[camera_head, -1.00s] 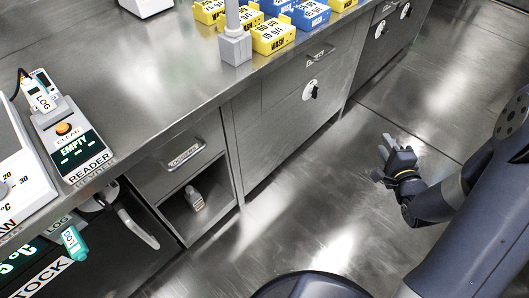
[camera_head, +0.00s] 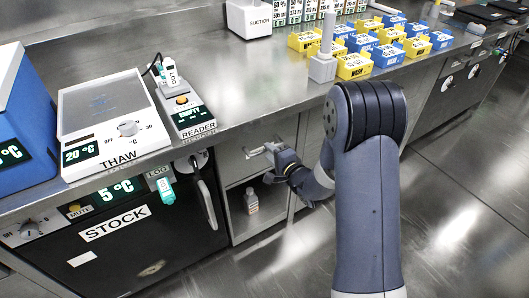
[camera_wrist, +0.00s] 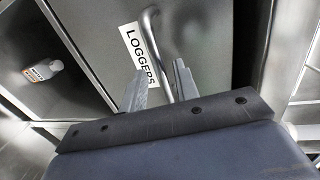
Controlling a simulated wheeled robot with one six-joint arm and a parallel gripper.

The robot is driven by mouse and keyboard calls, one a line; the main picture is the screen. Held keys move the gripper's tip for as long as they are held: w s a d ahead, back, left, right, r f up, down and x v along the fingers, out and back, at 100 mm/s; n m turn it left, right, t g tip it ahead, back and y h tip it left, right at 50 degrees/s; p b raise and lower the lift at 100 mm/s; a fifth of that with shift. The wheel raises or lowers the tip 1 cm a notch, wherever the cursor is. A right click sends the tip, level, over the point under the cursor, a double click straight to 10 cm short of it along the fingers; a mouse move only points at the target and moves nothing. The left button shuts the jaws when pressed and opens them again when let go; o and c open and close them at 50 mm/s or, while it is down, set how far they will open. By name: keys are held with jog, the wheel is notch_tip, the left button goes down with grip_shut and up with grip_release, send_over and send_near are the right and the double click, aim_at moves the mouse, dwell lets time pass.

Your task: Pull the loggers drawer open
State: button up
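The loggers drawer (camera_head: 234,139) is a grey metal front under the bench, and it looks flush with the cabinet. Its white LOGGERS label (camera_wrist: 139,55) and curved metal handle (camera_wrist: 151,22) show in the wrist view. My gripper (camera_head: 272,153) is at the handle in the head view and hides part of the drawer. In the wrist view my gripper (camera_wrist: 160,78) has its two fingers apart, with the handle bar running between them. I cannot tell whether either finger touches the bar.
An open shelf below the drawer holds a small bottle (camera_head: 251,201), also visible in the wrist view (camera_wrist: 42,70). The STOCK fridge (camera_head: 140,235) with its protruding handle (camera_head: 203,190) stands to the left. The READER (camera_head: 188,112) sits on the bench above. Floor to the right is clear.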

jog(key=shift+x, duration=1.4)
jog(key=shift+s+a, duration=0.1)
jog(key=shift+a, duration=0.05)
jog(key=shift+c, duration=0.2)
grip_shut()
